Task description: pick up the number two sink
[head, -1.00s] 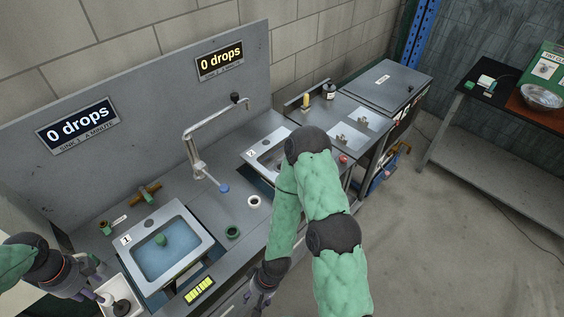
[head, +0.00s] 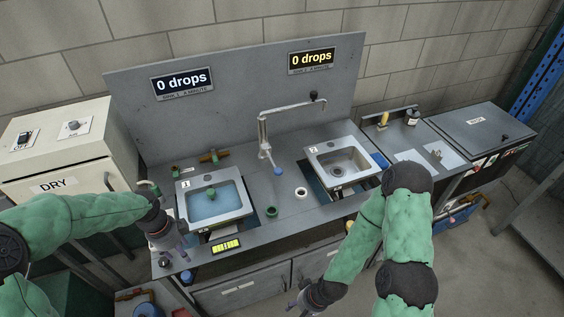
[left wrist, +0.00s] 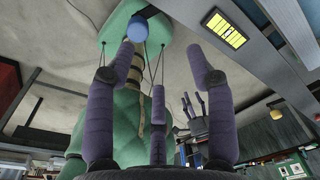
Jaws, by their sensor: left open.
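The number two sink (head: 343,162) is a grey metal basin with a drain and a "2" label. It sits in the right half of the counter in the head view, partly over a dark opening. The number one sink (head: 213,199) holds blue water and a green piece at the left. My left gripper (head: 178,243) is beside the counter's left front, far from the number two sink. Its fingers stand apart and empty in the left wrist view (left wrist: 168,60). My right gripper (head: 298,301) hangs low before the counter front, its fingers apart; it also shows in the left wrist view (left wrist: 194,103).
A faucet (head: 263,135) with a swing arm stands between the sinks. A white ring (head: 301,193) and a green ring (head: 271,211) lie on the counter. Two "0 drops" displays hang on the back panel. A DRY cabinet (head: 62,184) stands at left.

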